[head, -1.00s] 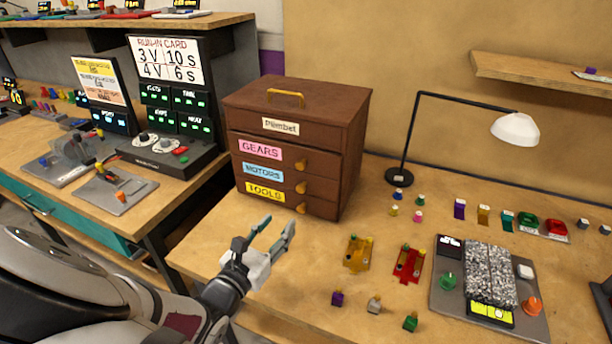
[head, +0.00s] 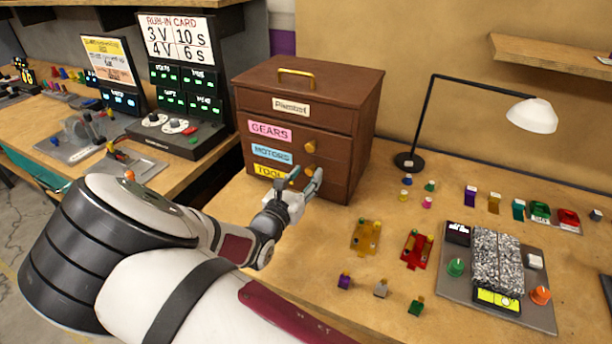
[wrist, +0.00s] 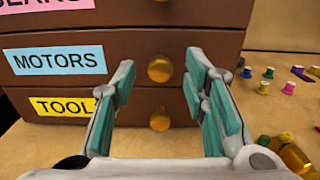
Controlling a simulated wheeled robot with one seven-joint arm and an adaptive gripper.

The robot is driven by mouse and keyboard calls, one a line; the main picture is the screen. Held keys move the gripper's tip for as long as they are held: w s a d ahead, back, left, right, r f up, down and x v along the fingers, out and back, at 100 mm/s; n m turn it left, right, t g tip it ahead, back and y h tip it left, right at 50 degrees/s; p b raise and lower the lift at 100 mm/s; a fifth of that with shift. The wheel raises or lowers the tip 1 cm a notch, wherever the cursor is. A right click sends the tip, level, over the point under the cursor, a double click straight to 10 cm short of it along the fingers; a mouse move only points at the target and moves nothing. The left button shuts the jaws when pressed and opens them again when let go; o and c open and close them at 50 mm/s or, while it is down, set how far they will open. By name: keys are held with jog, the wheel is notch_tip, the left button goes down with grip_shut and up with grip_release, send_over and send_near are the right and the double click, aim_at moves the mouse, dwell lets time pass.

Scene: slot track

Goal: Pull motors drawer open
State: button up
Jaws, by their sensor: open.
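The brown wooden cabinet (head: 340,105) stands on the workbench with three labelled drawers, all looking closed. The motors drawer (wrist: 125,65) is the middle one, with a blue MOTORS label (head: 272,154) and a round brass knob (wrist: 160,69). My gripper (head: 303,176) is open in front of the cabinet's lower drawers. In the wrist view, its two teal-padded fingers (wrist: 157,80) stand left and right of the motors knob, with nothing visible between them but the drawer front. I cannot tell how far the fingertips are from the drawer face. In the head view my gripper hides the motors knob.
The tools drawer knob (wrist: 160,119) shows below, between the fingers. A black lamp (head: 410,160) stands right of the cabinet. Small coloured parts, a yellow tray (head: 366,237) and a red tray (head: 416,250) lie to the right. Bare bench lies in front of the cabinet.

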jog(key=shift+w+d, duration=0.15)
jog(key=shift+w, duration=0.2)
jog(key=shift+c, duration=0.5)
grip_shut()
jog(key=p+v, duration=0.5)
jog(key=v, duration=1)
jog(key=shift+o, duration=0.5)
grip_release()
